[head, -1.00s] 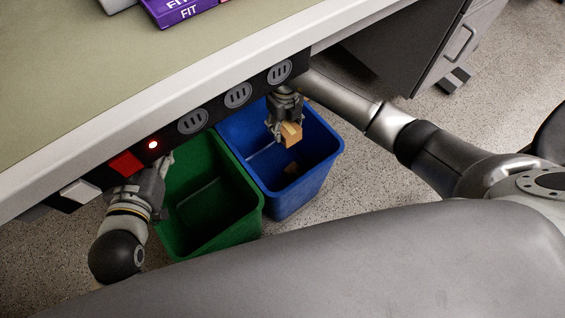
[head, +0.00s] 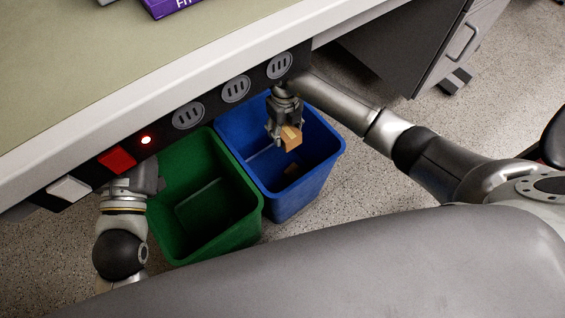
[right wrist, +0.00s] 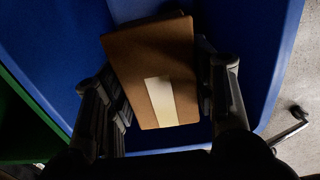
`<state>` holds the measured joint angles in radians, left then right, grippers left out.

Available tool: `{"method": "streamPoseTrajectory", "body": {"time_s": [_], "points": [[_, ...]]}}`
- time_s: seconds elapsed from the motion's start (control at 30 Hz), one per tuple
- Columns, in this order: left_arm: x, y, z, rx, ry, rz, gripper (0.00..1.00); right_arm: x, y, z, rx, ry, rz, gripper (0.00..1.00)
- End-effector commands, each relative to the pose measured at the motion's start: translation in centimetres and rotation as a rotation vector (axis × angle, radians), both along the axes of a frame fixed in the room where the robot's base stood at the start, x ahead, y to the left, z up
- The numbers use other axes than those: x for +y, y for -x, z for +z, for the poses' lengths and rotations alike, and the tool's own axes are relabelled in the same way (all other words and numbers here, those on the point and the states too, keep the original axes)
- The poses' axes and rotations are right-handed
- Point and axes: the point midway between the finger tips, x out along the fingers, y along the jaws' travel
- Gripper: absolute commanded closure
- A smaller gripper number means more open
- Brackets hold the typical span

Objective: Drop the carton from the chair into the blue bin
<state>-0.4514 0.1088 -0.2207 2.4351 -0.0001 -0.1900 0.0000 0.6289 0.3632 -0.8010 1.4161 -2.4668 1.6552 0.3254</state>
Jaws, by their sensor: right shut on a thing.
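The carton (head: 292,138) is a small brown box with a pale label. My right gripper (head: 281,132) is shut on it and holds it over the open mouth of the blue bin (head: 333,155). In the right wrist view the carton (right wrist: 153,75) sits between the two fingers, with the bin's blue wall (right wrist: 60,50) around it. A small brown patch shows inside the bin below the carton; I cannot tell whether it is an object or a reflection. My left gripper (head: 150,178) is beside the green bin under the table edge; its fingers are hidden.
The green bin (head: 165,235) stands directly left of the blue bin. The table (head: 150,85) overhangs behind, its front panel carrying sockets, a red switch (head: 117,160) and a lit red light. A dark cabinet (head: 410,45) stands at the back right.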

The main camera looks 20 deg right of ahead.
Motion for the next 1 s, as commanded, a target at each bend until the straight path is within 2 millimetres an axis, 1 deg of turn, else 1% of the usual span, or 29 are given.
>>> {"method": "streamPoseTrajectory", "body": {"time_s": [0.03,0.07,0.2,0.27,0.57,0.67,0.77,1.0], "points": [[0.0,0.0,0.0,0.000,0.000,0.000,0.60,0.0,0.0,0.0,0.000,0.000,0.000,0.65],[0.0,0.0,0.0,0.000,0.000,0.000,0.60,0.0,0.0,0.0,0.000,0.000,0.000,0.48],[0.0,0.0,0.0,0.001,0.000,0.000,0.60,0.0,0.0,0.0,0.000,0.000,0.000,0.30],[0.0,0.0,0.0,0.001,0.000,0.000,0.60,0.0,0.0,0.0,0.000,0.000,0.000,0.24],[0.0,0.0,0.0,0.001,0.000,0.000,0.60,0.0,0.0,0.1,0.000,0.000,0.000,0.24],[0.0,0.0,0.0,0.000,0.001,-0.001,0.60,0.0,-0.1,0.6,-0.002,0.000,0.001,0.24],[0.0,0.0,0.0,0.000,0.000,0.000,0.60,-0.1,-0.1,2.0,-0.004,0.001,0.001,0.24],[0.0,0.0,0.0,0.001,0.000,0.000,0.60,0.0,-0.2,7.2,-0.005,0.000,0.001,0.24]]}}
